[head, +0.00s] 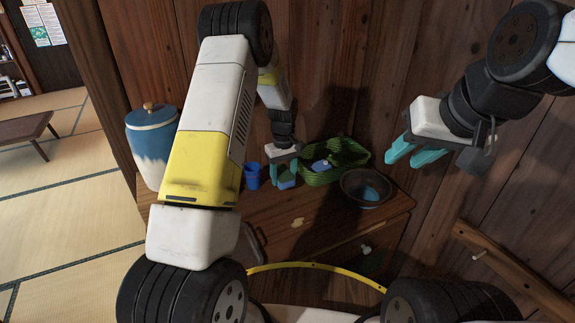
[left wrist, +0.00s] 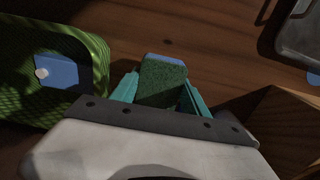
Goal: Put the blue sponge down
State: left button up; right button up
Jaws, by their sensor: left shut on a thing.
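The blue sponge (head: 287,183) is between the teal fingers of my left gripper (head: 283,175), low over the wooden cabinet top (head: 270,215). In the left wrist view, the sponge (left wrist: 163,83) shows a dark green scouring face and a thin blue edge. My left gripper (left wrist: 158,92) is shut on it there. I cannot tell whether the sponge touches the wood. My right gripper (head: 412,152) hangs high at the right, open and empty, with a gap between its teal fingers.
A green basket (head: 349,153) holding a blue item (head: 321,165) stands just right of the sponge. A dark bowl (head: 348,190) with something blue inside is further right. A blue cup (head: 252,176) and a blue-and-white jar (head: 152,140) are left. The cabinet's front top looks mostly clear.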

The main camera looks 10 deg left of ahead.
aim_at(282, 168)
pick_arm(q)
jog(key=w, duration=0.1)
jog(key=w+a, duration=0.1)
jog(key=w, duration=0.1)
jog(key=shift+w+a+f, duration=0.1)
jog(key=shift+w+f, duration=0.1)
jog(key=shift+w, duration=0.05)
jog(key=shift+f, duration=1.7)
jog(key=shift+f, duration=0.1)
jog(key=o, duration=1.3)
